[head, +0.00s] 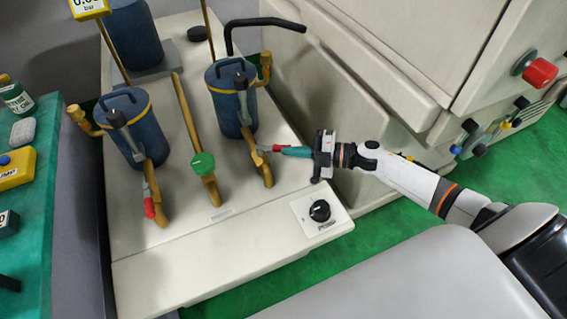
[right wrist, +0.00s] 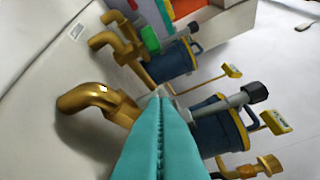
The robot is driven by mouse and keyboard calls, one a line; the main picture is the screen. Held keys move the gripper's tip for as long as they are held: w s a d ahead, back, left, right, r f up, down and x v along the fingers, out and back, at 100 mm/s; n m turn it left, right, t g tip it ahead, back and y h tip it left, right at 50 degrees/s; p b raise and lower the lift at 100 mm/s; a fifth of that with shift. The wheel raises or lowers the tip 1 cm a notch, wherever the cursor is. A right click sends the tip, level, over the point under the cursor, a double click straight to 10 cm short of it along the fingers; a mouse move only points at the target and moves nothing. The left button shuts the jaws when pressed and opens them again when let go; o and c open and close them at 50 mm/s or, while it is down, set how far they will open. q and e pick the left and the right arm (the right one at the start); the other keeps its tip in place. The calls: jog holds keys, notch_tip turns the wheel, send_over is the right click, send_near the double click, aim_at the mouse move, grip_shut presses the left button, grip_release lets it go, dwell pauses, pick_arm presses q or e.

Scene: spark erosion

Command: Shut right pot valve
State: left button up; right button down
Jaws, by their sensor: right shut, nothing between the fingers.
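The right pot (head: 230,103) is a blue cylinder with a yellow band and black handle; it also shows in the right wrist view (right wrist: 222,128). Its brass outlet pipe (head: 266,174) slopes down in front and shows in the right wrist view (right wrist: 92,101). The right pot valve's lever (head: 271,148), red at its end, sticks out to the right across the pipe. My right gripper (head: 284,151) is shut and empty, its teal fingertips at the red end; contact is unclear. In the right wrist view the fingers (right wrist: 159,110) hide the lever. My left gripper is out of view.
The left pot (head: 132,128) has a red valve lever (head: 149,207) lying along its pipe. A brass pipe with a green knob (head: 203,163) stands between the pots. A black dial (head: 320,210) is on the front panel. A beige cabinet (head: 375,90) stands at right.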

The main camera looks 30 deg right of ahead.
jog(key=w+n+g+y+b, duration=0.1)
jog(key=d+n+g+b, duration=0.1)
jog(key=shift+w+d+f+g+y+b, duration=0.1)
jog(key=shift+w+f+g+y+b, duration=0.2)
jog(key=shift+w+g+y, duration=0.1)
jog(key=shift+w+d+r+b, duration=0.15)
jog(key=shift+w+d+b, duration=0.05)
jog(key=shift+w+b, duration=0.2)
jog(key=shift+w+d+r+b, duration=0.15)
jog(key=shift+w+d+b, duration=0.05)
jog(key=shift+w+b, duration=0.2)
jog(key=shift+w+d+r, duration=0.1)
